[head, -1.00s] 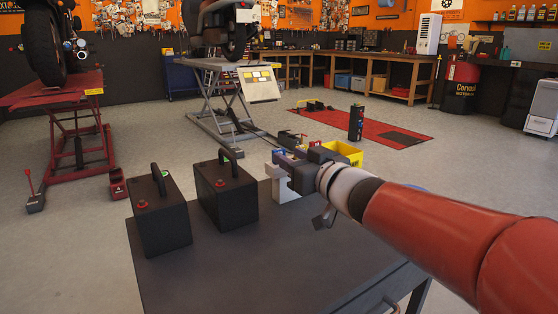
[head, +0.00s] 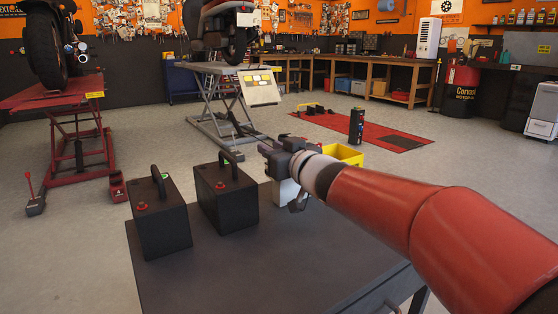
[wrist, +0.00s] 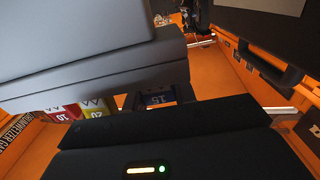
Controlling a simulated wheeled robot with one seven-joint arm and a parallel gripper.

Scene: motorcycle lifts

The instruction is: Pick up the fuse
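In the head view my gripper (head: 264,146) points left, above a white block (head: 285,192) at the bench's far edge. The fuses cannot be made out there.
Two black batteries with handles, one (head: 160,220) at left and another (head: 224,198) beside it, stand on the dark bench (head: 245,270). The bench front is bare. A yellow bin (head: 348,155) is behind my arm. Motorcycle lifts stand farther back.

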